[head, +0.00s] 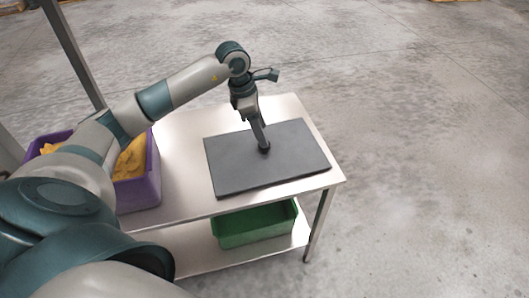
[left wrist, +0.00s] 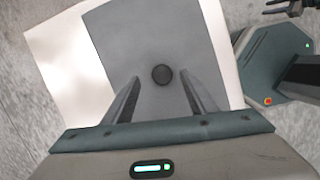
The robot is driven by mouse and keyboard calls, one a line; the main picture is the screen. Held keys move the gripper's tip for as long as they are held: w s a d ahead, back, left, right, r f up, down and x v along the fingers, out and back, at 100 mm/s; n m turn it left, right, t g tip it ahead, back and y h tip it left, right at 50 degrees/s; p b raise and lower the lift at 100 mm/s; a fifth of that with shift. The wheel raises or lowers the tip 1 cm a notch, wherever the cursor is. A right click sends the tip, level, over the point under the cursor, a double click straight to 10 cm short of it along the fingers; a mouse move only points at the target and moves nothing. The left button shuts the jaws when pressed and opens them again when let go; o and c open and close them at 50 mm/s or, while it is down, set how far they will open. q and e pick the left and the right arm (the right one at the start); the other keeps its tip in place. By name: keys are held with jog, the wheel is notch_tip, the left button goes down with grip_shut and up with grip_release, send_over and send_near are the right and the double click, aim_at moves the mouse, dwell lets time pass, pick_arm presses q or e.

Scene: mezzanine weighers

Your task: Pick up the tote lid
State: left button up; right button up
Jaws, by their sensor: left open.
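The tote lid (head: 237,178) is a flat dark grey panel lying on the steel table. It also shows in the left wrist view (left wrist: 150,35), with a round black knob (left wrist: 162,74) on it. My left gripper (head: 264,147) points down over the lid at the knob. In the left wrist view its two fingers (left wrist: 161,92) are spread apart, one on each side of the knob, with gaps between them and it. I cannot tell how far the fingertips are above the lid. My right gripper is not clearly in the head view.
The steel table (head: 183,158) has bare room left of the lid. A purple tote (head: 154,170) with yellow contents stands at its left, partly behind my arm. A green tote (head: 256,232) sits on the lower shelf (head: 205,259). The concrete floor right of the table is clear.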

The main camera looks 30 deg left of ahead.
aim_at(265, 149)
pick_arm(q)
jog(key=shift+s+p+x, duration=0.2)
jog(key=shift+p+x, duration=0.1)
jog(key=shift+x, duration=0.9)
jog(key=shift+s+p+x, duration=0.15)
jog(key=shift+p+x, duration=0.15)
jog(key=shift+x, duration=0.9)
jog(key=shift+a+f, duration=0.1)
jog(key=shift+a, duration=0.05)
grip_shut()
